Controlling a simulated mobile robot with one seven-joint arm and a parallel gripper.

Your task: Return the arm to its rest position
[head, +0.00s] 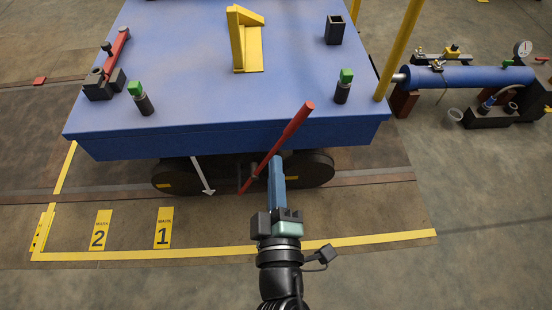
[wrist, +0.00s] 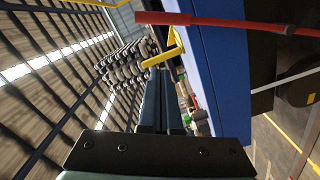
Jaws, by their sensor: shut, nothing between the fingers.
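My gripper (head: 277,165) is in front of the blue cart's near edge in the head view, its long blue-grey fingers pointing toward the cart. In the wrist view its fingers (wrist: 163,85) lie side by side, shut and empty. The red lever (wrist: 230,22) crosses the top right of the wrist view, apart from the fingers there.
The blue cart (head: 180,70) carries a yellow bracket (head: 249,45), green-topped posts (head: 344,87) and a red clamp (head: 115,55). A blue cylinder (head: 465,77) lies at right. A white arrow-shaped rod (head: 202,175) hangs under the cart. Floor at lower right is clear.

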